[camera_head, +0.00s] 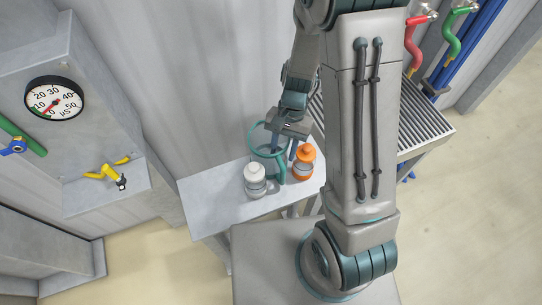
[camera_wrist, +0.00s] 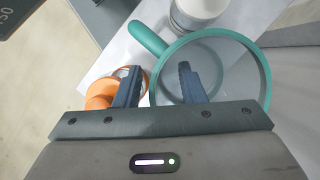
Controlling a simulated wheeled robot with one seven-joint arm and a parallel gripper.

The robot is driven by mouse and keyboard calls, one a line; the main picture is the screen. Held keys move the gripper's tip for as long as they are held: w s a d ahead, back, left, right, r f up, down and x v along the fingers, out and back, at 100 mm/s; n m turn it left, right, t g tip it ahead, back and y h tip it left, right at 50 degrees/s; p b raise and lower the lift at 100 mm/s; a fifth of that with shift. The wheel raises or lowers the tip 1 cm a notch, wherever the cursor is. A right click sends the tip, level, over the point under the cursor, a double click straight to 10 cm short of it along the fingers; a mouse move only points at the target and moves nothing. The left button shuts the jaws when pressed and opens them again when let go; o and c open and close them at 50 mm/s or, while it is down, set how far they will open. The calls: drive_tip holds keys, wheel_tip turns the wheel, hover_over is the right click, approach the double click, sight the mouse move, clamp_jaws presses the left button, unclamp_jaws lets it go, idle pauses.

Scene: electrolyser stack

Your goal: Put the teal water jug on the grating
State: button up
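The teal water jug has a teal rim and handle around a clear opening. It is at the side shelf in the head view (camera_head: 267,152), partly hidden by my gripper. In the wrist view the jug (camera_wrist: 262,62) fills the right half, its handle pointing to the upper left. My gripper (camera_wrist: 158,84) is open at the jug's rim. One finger shows over the opening and the other outside, with the near-left rim between them. I see a gap between the fingers. The grating (camera_head: 425,122) is a slatted metal top on the right, partly hidden by my arm.
A white bottle (camera_head: 255,180) and an orange bottle (camera_head: 304,163) stand close to the jug on the pale shelf (camera_head: 212,200). A gauge panel (camera_head: 54,98) is at left. Red (camera_head: 412,45) and green (camera_head: 455,40) pipes rise behind the grating. The visible slats are bare.

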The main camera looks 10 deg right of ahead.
clamp_jaws()
drive_tip(key=shift+r, duration=0.1)
